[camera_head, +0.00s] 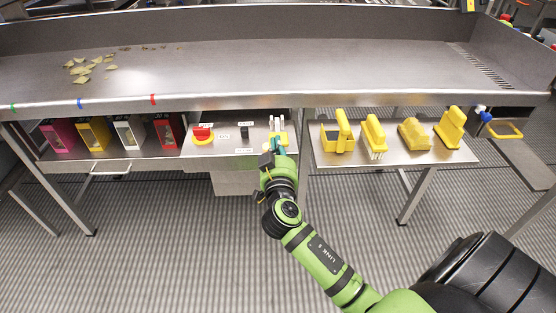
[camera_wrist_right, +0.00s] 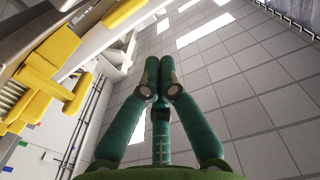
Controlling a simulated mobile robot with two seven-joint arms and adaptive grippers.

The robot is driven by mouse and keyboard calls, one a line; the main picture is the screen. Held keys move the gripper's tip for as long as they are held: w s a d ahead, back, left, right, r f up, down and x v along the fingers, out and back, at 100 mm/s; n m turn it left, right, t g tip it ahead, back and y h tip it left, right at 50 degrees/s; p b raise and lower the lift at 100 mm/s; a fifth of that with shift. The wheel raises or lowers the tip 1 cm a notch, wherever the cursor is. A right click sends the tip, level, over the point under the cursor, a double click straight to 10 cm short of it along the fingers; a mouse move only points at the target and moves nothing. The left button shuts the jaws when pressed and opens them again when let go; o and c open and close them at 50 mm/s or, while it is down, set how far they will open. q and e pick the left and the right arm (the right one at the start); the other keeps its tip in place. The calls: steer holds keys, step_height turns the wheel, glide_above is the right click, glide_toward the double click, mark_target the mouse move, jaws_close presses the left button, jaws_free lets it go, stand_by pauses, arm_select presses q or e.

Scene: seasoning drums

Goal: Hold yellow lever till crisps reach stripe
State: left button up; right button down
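Crisps (camera_head: 80,70) lie in a loose patch at the left of the steel trough in the head view. Green, blue (camera_head: 80,103) and red (camera_head: 152,99) stripes mark its front edge. The yellow lever (camera_head: 284,138) is at the right end of the control panel. My right gripper (camera_head: 276,147) is right at the lever and partly covers it; I cannot tell whether they touch. In the right wrist view, the gripper's green fingertips (camera_wrist_right: 158,64) are together with nothing visible between them. My left gripper is not in view.
The panel (camera_head: 222,145) also has a red knob on yellow (camera_head: 203,135) and a black switch (camera_head: 244,132). Pink, yellow, white and red boxes (camera_head: 130,133) stand left. Yellow tools, including a brush (camera_head: 374,134), sit on the right shelf (camera_head: 390,157). The trough overhangs the panel.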

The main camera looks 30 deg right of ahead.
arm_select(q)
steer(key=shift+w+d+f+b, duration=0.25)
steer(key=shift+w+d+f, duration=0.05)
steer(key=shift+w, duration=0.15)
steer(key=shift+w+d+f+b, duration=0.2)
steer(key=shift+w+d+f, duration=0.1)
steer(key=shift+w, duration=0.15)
arm_select(e)
steer(key=v, duration=0.5)
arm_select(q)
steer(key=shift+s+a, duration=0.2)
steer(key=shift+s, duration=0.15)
